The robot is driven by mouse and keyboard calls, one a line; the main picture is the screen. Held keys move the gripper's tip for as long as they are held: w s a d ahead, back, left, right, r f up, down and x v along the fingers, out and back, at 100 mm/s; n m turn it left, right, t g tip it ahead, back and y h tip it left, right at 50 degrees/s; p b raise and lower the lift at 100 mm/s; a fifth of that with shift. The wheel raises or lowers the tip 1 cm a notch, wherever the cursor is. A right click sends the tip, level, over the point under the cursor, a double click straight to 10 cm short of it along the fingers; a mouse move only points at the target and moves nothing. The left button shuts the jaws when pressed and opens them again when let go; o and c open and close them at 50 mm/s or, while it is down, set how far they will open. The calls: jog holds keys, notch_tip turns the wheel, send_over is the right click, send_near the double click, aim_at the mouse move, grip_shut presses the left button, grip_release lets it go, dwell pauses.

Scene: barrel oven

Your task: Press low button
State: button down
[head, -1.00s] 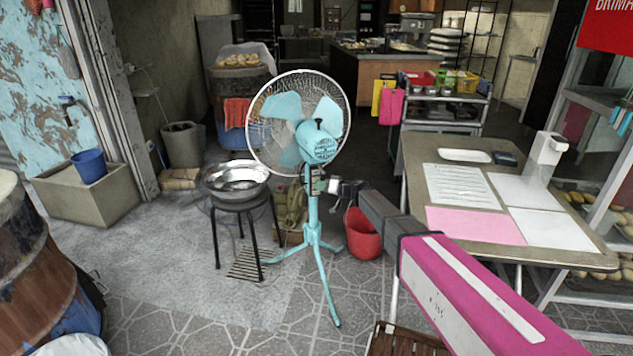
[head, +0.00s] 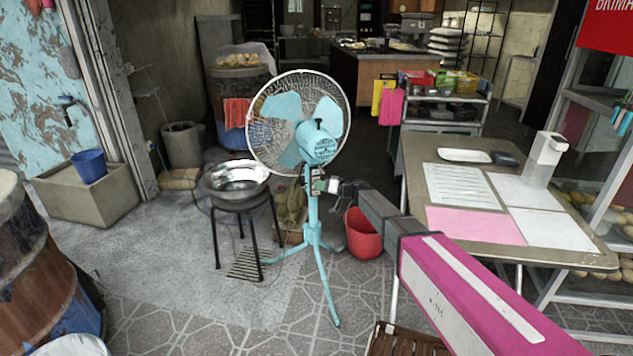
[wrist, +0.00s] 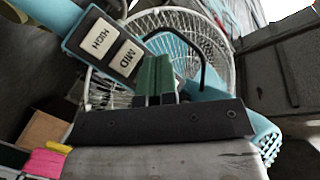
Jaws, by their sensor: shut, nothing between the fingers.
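A teal pedestal fan (head: 319,150) stands on three legs in the middle of the head view, with its round wire cage facing away from me. In the wrist view its button panel (wrist: 106,43) shows two pale buttons, labelled HIGH (wrist: 97,36) and MID (wrist: 127,57). The low button is not visible; the gripper covers the panel beyond MID. My gripper (wrist: 154,78) is shut and empty, its green fingertips at the panel just past MID. In the head view my gripper (head: 320,183) is at the fan's post below the motor. I cannot tell whether it touches the panel.
A metal bowl (head: 236,178) sits on a black stool left of the fan. A red bucket (head: 363,236) stands on the floor behind my arm. A table (head: 418,185) with papers is at the right.

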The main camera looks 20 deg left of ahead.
jog(key=shift+w+a, duration=0.1)
jog(key=shift+w, duration=0.05)
jog(key=shift+w+a, duration=0.2)
jog(key=shift+w+a, duration=0.25)
jog(key=shift+w, duration=0.05)
dwell(1.0)
jog(key=shift+s+d, duration=0.1)
jog(key=shift+s, duration=0.05)
jog(key=shift+s+d, duration=0.45)
jog(key=shift+s, duration=0.05)
dwell(0.4)
jog(key=s+d, duration=0.1)
jog(key=s, duration=0.1)
jog(key=s+d, duration=0.2)
jog(key=shift+d, duration=0.1)
dwell(0.4)
dwell(0.4)
